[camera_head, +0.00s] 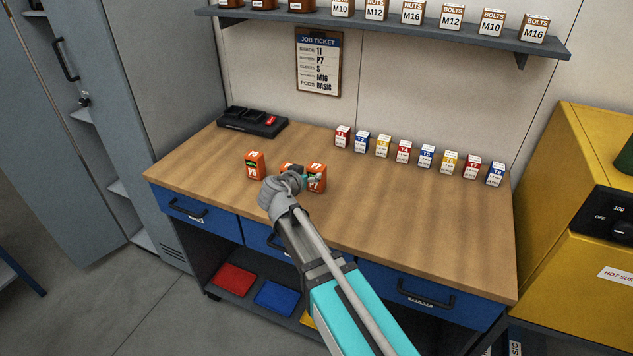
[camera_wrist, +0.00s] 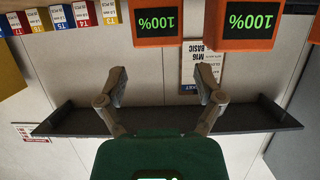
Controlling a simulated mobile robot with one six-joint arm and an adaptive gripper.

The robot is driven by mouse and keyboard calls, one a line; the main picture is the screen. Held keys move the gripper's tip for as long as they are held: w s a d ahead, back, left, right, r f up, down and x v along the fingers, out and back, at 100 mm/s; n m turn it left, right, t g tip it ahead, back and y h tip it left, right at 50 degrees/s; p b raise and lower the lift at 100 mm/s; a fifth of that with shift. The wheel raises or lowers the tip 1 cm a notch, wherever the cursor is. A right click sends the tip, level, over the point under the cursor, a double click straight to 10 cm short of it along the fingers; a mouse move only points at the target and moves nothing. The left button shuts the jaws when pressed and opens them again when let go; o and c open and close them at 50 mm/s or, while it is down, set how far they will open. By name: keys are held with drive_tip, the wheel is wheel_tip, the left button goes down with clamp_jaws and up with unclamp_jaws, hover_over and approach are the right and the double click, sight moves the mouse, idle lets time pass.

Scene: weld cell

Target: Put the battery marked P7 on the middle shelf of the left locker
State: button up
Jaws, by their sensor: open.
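An orange battery reading P7 (camera_head: 317,184) stands on the workbench in the head view, at the right of a small group. A second orange battery (camera_head: 290,167) is beside it, mostly hidden by my gripper (camera_head: 303,181). A third orange battery (camera_head: 255,166) stands apart to the left; its mark is too small to read surely. The wrist view is upside down and shows my open, empty gripper (camera_wrist: 162,88) with batteries (camera_wrist: 155,28) reading 100% beyond its fingers; their marks do not show. The grey left locker (camera_head: 165,90) stands left of the bench, with shelf edges (camera_head: 118,188) showing in its opening.
A black charger (camera_head: 252,122) sits at the bench's back left. A row of small T-marked boxes (camera_head: 403,152) stands along the back. A job ticket (camera_head: 318,62) hangs below a shelf of bolt and nut bins (camera_head: 451,17). A yellow machine (camera_head: 585,170) stands at right.

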sight(316, 166)
drive_tip(key=shift+x, duration=0.9)
drive_tip(key=shift+b+x, duration=0.95)
drive_tip(key=shift+x, duration=1.6)
drive_tip(key=shift+d, duration=0.1)
drive_tip(key=c, duration=1)
drive_tip(key=shift+r, duration=0.2)
